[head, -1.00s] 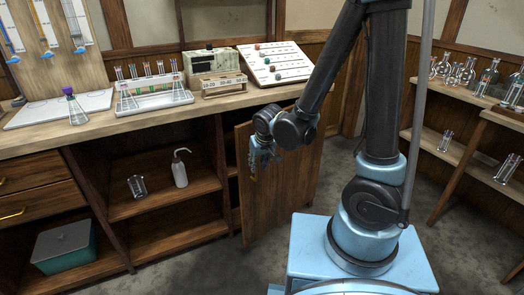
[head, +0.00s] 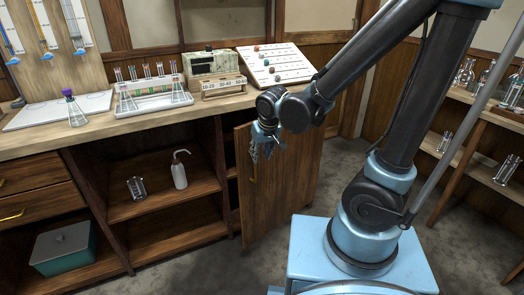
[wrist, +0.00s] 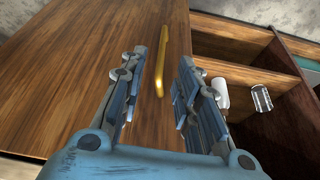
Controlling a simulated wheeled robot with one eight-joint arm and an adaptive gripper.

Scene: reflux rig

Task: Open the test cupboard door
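The test cupboard door (head: 290,185) is a brown wooden panel standing swung out from the counter front, with the cupboard's inside showing to its left. In the wrist view the door (wrist: 75,75) fills the left half, with a gold bar handle (wrist: 160,62) near its edge. My gripper (head: 266,146) is at the upper part of the door on its handle side. In the wrist view my gripper (wrist: 160,80) is open, with the handle seen between its spread fingers and a visible gap on both sides. Whether a finger touches the door cannot be told.
A wash bottle (head: 180,170) and a small beaker (head: 136,188) stand on the cupboard shelf. A teal box (head: 64,248) sits lower left. Glassware and racks stand on the counter (head: 215,103) above. A shelf of glassware is at right. Grey floor lies clear before the door.

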